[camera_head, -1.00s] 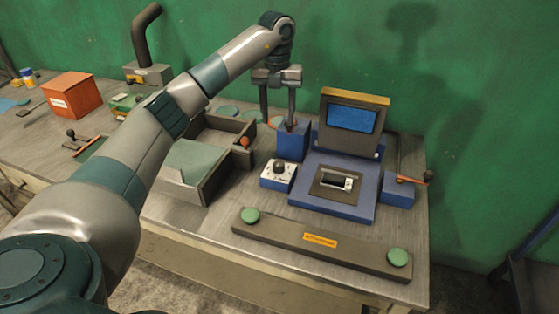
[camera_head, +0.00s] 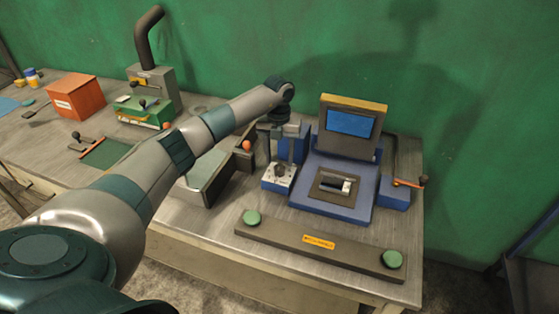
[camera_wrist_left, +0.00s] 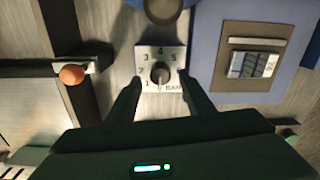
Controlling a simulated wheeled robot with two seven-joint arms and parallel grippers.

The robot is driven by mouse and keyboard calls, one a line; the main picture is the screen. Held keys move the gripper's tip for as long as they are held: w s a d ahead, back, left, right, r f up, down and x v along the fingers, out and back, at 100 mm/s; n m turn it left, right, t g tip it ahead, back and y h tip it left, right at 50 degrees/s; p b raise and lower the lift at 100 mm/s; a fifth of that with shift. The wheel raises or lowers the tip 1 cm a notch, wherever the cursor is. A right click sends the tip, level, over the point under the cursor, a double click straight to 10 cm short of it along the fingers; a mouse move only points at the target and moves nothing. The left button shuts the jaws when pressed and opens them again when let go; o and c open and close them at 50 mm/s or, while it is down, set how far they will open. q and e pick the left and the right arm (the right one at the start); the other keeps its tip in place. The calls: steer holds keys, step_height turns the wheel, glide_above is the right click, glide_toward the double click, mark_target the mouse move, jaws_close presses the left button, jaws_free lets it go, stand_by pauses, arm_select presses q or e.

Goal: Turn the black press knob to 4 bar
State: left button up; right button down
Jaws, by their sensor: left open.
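The black press knob (camera_head: 279,170) stands on a small white-topped dial block (camera_head: 270,184) to the left of the blue press. In the left wrist view the knob (camera_wrist_left: 160,74) sits inside the numbers 1 to 5, with 4 at the top and BAR at lower right. A pale mark on the knob seems to point down, but it is too small to be sure. My left gripper (camera_head: 281,152) is open just above the dial block. In the wrist view its fingers (camera_wrist_left: 162,86) lie on either side of the dial, apart from the knob. My right gripper is out of view.
The blue press (camera_head: 330,201) with its screen (camera_head: 352,122) stands right of the dial. A bar with two green buttons (camera_head: 318,244) lies in front. A tray with an orange-knobbed latch (camera_head: 247,145) is at the left, partly behind my arm.

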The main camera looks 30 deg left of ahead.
mark_target(280, 166)
arm_select(q)
steer(key=shift+f+p, duration=0.4)
steer(key=shift+f, duration=1.4)
steer(key=c, duration=1)
steer(key=shift+c, duration=0.2)
